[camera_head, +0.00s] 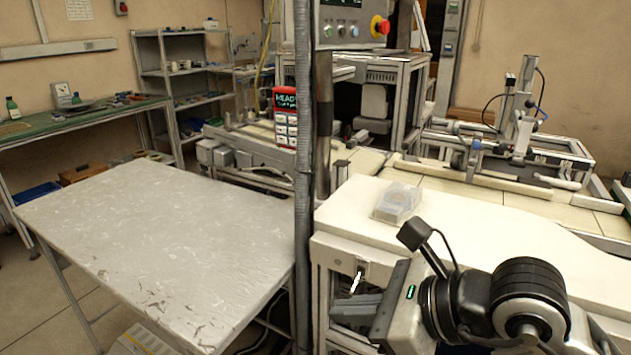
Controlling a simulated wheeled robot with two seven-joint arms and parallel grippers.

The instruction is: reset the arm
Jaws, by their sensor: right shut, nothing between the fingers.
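My right gripper (354,306) is at the lower middle right, in front of the near edge of the white workbench. Its fingers point left, lie close together and hold nothing. My right arm (520,300) comes in from the lower right corner. My left gripper is not in view. A clear plastic box (397,202) sits on the white workbench, behind and above the right gripper and apart from it. No tape reel can be made out clearly.
A bare, worn white table (160,240) stands at the left. A dark vertical post (303,180) separates it from the white workbench (480,228). A machine frame with an emergency stop (380,25) stands behind. A conveyor rig (520,120) is at the back right. Shelves (180,75) stand far left.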

